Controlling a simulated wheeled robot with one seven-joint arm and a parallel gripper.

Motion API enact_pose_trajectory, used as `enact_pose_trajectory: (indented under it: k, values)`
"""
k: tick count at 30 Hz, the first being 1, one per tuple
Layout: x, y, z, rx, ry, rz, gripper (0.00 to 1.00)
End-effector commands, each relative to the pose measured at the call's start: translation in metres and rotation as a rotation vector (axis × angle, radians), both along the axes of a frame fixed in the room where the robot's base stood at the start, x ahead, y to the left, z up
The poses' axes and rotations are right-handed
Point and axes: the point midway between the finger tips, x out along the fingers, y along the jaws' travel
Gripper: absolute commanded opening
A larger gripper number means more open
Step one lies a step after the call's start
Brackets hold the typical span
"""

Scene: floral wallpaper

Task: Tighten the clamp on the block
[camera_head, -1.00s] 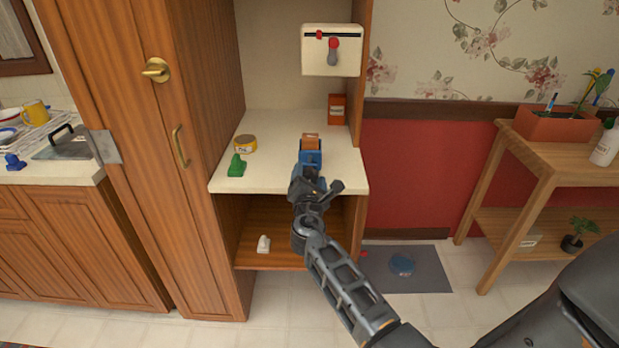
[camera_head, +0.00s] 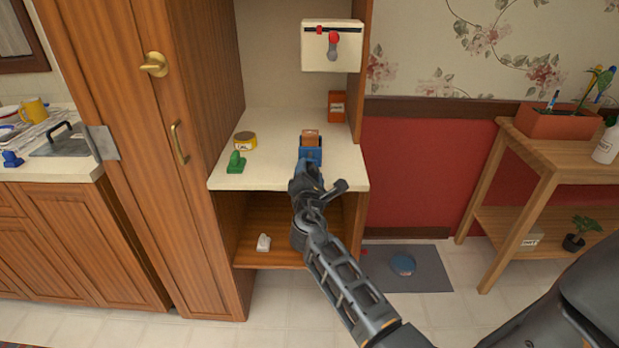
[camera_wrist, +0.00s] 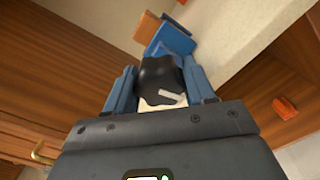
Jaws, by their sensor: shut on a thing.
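The clamp (camera_head: 311,154) is blue and stands on the cream counter, near its front edge. The wooden block (camera_head: 310,136) is orange-brown and sits at the clamp's far side. In the wrist view the block (camera_wrist: 147,27) shows behind the blue clamp body (camera_wrist: 173,40). My gripper (camera_head: 305,173) reaches the clamp from the front. In the wrist view its two blue fingers (camera_wrist: 160,92) are shut on the black clamp knob (camera_wrist: 160,75), which has a white mark. Whether the clamp's jaw touches the block is hidden.
A yellow tape roll (camera_head: 245,141) and a green object (camera_head: 236,163) stand left on the counter (camera_head: 275,178). An orange box (camera_head: 337,106) is at the back right. A panel with a red-knobbed lever (camera_head: 332,58) hangs above. A tall wooden door (camera_head: 150,150) closes the left side.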

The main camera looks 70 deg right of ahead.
Motion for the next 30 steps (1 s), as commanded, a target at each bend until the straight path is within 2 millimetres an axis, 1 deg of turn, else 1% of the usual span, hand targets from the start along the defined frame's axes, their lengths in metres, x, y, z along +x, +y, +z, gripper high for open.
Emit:
enact_pose_trajectory:
  k: [1, 18, 24, 30]
  values:
    - [0.0005, 0.0007, -0.0046, 0.012, -0.034, 0.001, 0.24]
    - [-0.0005, 0.0, -0.0052, 0.21, -0.511, 0.0, 0.23]
    - [-0.0011, -0.0002, -0.0049, 0.264, -0.638, -0.002, 0.23]
    - [-0.0012, -0.0003, -0.0037, 0.299, -0.72, -0.002, 0.23]
